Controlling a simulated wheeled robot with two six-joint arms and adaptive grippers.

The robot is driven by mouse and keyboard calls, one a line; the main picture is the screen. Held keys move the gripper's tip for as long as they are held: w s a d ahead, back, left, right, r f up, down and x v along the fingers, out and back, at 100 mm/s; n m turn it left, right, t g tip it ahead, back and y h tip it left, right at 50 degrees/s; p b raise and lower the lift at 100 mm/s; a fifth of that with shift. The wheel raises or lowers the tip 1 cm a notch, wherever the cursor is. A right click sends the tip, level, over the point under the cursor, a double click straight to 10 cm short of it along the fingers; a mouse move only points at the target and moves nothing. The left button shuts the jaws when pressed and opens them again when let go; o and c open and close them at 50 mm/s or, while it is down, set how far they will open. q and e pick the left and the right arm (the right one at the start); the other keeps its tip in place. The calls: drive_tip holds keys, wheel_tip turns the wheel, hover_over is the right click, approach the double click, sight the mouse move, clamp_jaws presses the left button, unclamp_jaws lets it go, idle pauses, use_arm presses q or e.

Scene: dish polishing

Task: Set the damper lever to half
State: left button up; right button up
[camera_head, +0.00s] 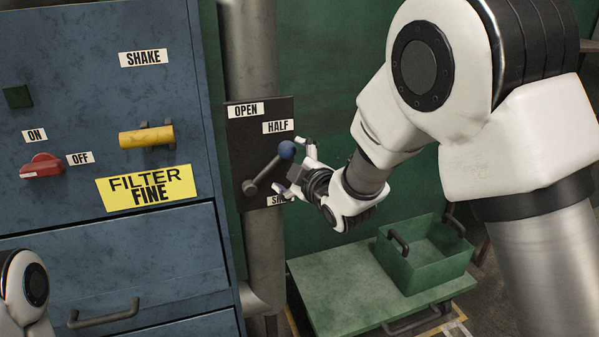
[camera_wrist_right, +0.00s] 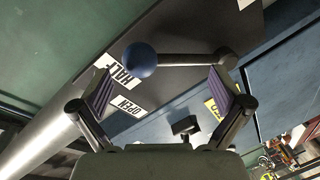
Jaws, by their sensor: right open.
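The damper lever (camera_head: 264,174) is a grey rod with a blue ball knob (camera_head: 286,149) on a dark plate (camera_head: 238,140). It slants up and right from its pivot, the knob just below the HALF label (camera_head: 278,127). The OPEN label (camera_head: 246,110) is at the top; the lowest label (camera_head: 277,200) is partly hidden by my gripper. My right gripper (camera_head: 294,168) is open beside the knob, its fingers spread above and below. In the right wrist view the knob (camera_wrist_right: 140,60) lies ahead between the open fingers (camera_wrist_right: 160,92), apart from both pads. My left gripper is out of view.
A blue cabinet (camera_head: 60,110) with a yellow handle (camera_head: 146,137), a red switch (camera_head: 41,166) and a FILTER FINE sign (camera_head: 148,188) stands left. A grey pipe (camera_head: 265,240) runs behind the plate. A green bin (camera_head: 425,263) sits on a green cart (camera_head: 335,292) below my right arm.

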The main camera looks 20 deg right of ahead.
drive_tip(key=v, duration=0.7)
drive_tip(key=shift+s, duration=0.35)
drive_tip(key=shift+r, duration=0.1)
drive_tip(key=s+d+f+m+g+h, duration=0.1)
drive_tip(key=s+f+g, duration=0.3)
drive_tip(key=f, duration=1.1)
drive_tip(key=s+d+f+m+g, duration=0.1)
drive_tip(key=s+f+m+g, duration=0.2)
drive_tip(key=f, duration=1.1)
drive_tip(key=s+d+f+m+g+h, duration=0.1)
drive_tip(key=s+f+m+g, duration=0.3)
drive_tip(key=s+f, duration=0.4)
drive_tip(key=s+d+f+m+g, duration=0.3)
drive_tip(key=s+f+m+g, duration=0.2)
drive_tip(key=s, duration=1.4)
wheel_tip(320, 180, down, 3)
drive_tip(key=shift+d+f+m+h, duration=0.2)
drive_tip(key=shift+m+h, duration=0.1)
drive_tip(key=shift+h, duration=0.1)
